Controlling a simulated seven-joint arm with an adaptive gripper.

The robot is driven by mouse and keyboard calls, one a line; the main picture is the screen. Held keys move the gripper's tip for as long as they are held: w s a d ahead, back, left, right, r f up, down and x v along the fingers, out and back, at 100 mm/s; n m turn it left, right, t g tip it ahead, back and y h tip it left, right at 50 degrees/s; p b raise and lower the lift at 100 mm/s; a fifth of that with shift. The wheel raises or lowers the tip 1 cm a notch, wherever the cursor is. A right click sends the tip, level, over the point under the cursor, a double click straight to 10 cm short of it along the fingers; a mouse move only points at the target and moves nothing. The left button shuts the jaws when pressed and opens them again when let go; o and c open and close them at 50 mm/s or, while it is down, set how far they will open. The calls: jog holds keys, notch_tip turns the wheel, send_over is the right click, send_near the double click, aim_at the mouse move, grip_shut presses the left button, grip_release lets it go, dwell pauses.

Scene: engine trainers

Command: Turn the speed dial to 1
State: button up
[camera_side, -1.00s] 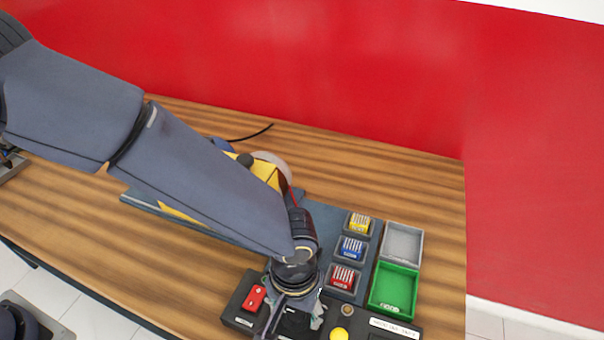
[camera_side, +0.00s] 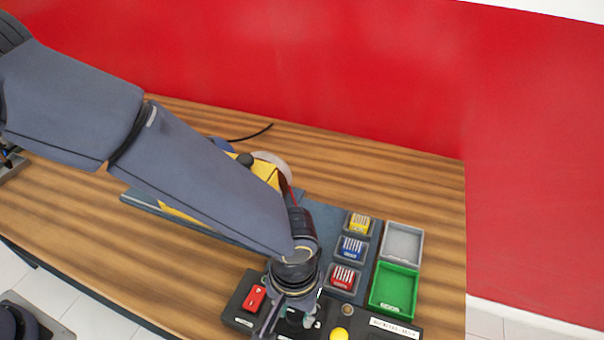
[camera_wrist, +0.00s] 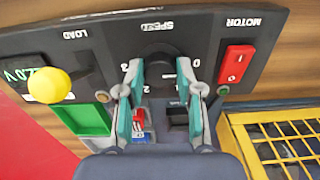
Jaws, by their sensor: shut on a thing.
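The speed dial (camera_wrist: 158,54) is a dark knob on the black control panel, under an upside-down SPEED label in the wrist view. My gripper (camera_wrist: 160,70) has its two teal-and-grey fingers on either side of the dial, shut on it. A 0 mark shows just right of the fingers and a 3 mark at their left. In the side view my gripper (camera_side: 287,318) is over the panel and hides the dial.
A red MOTOR switch (camera_wrist: 236,68) is right of the dial in the wrist view, and a yellow LOAD knob (camera_wrist: 49,85) is left. Beyond the panel are a green tray (camera_side: 394,291), a grey tray (camera_side: 402,242) and small bins with red, blue and yellow parts.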

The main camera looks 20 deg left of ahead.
aim_at(296, 312)
jog(key=m, duration=1.1)
dwell(0.3)
jog(key=shift+m, duration=0.3)
jog(key=o, duration=1.2)
jog(key=shift+c, duration=0.2)
notch_tip(296, 312, up, 12)
